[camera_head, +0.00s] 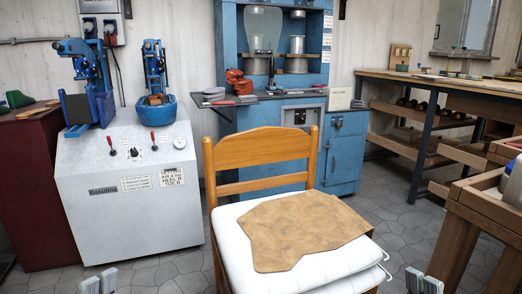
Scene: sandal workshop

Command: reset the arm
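The tips of my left gripper (98,283) show at the bottom edge on the left, in front of the white machine cabinet. The tips of my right gripper (424,282) show at the bottom edge on the right, beside the chair. I cannot tell whether either gripper is open or shut. Nothing is seen held between the tips. The rest of both arms is out of the picture.
A wooden chair (262,148) with a white cushion (338,272) stands in the centre, a brown leather piece (300,228) on it. Behind are a white machine cabinet (130,215) and a blue machine (345,150). Wooden benches (450,84) stand right; grey floor (395,215) lies between.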

